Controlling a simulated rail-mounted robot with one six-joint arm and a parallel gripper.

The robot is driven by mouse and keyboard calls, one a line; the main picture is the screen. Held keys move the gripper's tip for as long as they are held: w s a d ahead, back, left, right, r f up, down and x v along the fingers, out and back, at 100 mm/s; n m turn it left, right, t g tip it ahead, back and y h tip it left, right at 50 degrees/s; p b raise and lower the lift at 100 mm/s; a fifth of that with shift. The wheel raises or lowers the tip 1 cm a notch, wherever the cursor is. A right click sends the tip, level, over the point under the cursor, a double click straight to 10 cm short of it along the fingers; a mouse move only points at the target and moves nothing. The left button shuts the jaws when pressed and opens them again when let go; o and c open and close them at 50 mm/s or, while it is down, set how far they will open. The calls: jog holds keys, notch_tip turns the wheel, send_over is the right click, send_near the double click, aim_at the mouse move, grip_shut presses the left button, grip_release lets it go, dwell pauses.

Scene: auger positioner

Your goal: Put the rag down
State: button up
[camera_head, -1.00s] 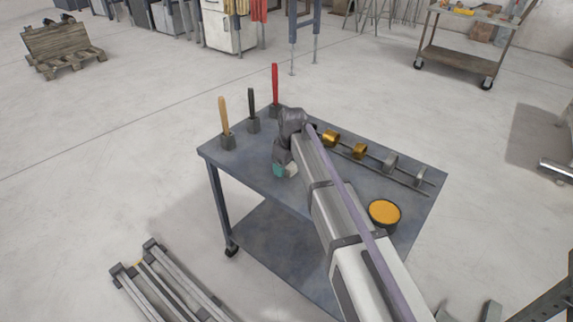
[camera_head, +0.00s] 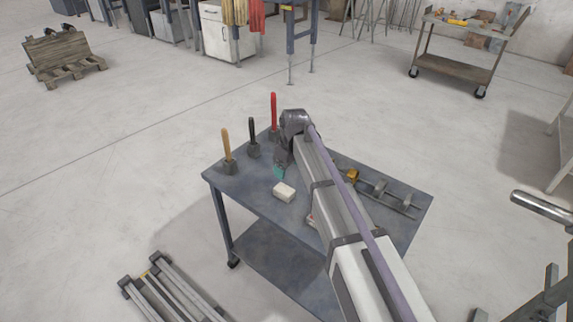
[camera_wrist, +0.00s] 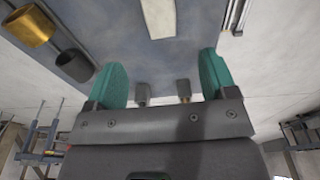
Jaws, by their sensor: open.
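The rag (camera_head: 284,192), a small folded white block, lies flat on the blue-grey table top (camera_head: 255,200). It also shows at the top of the wrist view (camera_wrist: 158,17), beyond the fingertips. My gripper (camera_head: 279,172) is just behind the rag in the head view, apart from it. Its two teal fingers are spread wide with nothing between them in the wrist view (camera_wrist: 166,72).
Three upright handled tools, tan (camera_head: 228,150), black (camera_head: 253,135) and red (camera_head: 274,115), stand in holders along the table's far left edge. A rod with collars (camera_head: 385,192) lies to the right of my arm. A brass-coloured ring (camera_wrist: 30,25) shows in the wrist view.

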jog(key=s+d+m+h, duration=0.1)
jog(key=s+d+m, duration=0.4)
jog(key=s+d, duration=0.6)
jog(key=s+d+m, duration=0.6)
jog(key=s+d, duration=0.2)
jog(key=s, duration=0.6)
jog(key=shift+g, duration=0.4)
jog(key=r+p, duration=0.3)
jog(key=w+r+p, duration=0.1)
jog(key=r+p, duration=0.1)
jog(key=shift+d+r, duration=0.1)
jog(key=shift+r, duration=0.05)
jog(key=shift+o, duration=0.5)
